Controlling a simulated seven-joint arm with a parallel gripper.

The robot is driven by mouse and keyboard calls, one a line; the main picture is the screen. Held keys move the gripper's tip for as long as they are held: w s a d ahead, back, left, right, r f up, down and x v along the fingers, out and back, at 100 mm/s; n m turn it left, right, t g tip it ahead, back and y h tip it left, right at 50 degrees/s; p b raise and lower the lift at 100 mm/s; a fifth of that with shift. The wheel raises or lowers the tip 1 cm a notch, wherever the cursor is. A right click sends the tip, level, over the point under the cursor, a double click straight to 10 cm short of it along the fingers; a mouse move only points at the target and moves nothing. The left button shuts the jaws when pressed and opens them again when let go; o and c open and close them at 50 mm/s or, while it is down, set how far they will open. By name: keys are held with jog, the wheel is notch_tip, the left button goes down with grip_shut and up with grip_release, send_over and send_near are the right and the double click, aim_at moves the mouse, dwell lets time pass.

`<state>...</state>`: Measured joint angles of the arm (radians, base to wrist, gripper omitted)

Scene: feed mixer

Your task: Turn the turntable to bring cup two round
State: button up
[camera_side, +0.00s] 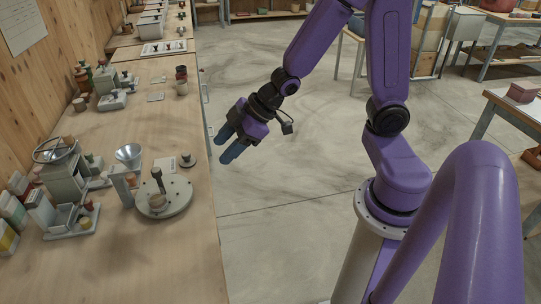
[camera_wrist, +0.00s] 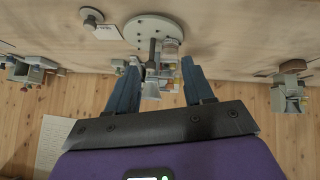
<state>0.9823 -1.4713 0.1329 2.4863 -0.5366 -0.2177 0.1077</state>
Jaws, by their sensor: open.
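The turntable (camera_side: 178,205) is a round grey disc on the wooden bench in the side view, with an upright dark-topped post (camera_side: 158,181) and a small cup-like piece (camera_side: 156,201) on it. I cannot tell which cup is cup two. The turntable also shows at the top of the wrist view (camera_wrist: 140,24), partly hidden by other equipment. My gripper (camera_side: 226,143) is open with dark blue fingers, empty, raised over the bench's right edge and apart from the turntable. Its fingers (camera_wrist: 160,66) spread on either side of the equipment in the wrist view.
A metal funnel (camera_side: 129,153) on a stand and a grey machine with a hoop top (camera_side: 66,178) stand left of the turntable. A small round knobbed base (camera_side: 188,160) and a card (camera_side: 165,165) lie behind it. Bare bench lies in front.

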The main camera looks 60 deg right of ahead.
jog(key=s+r+g+h, duration=0.1)
jog(key=s+g+h, duration=0.2)
jog(key=s, duration=0.8)
jog(key=shift+s+a+r+n, duration=0.15)
jog(key=shift+s+r+n, duration=0.15)
jog(key=shift+s+r, duration=0.05)
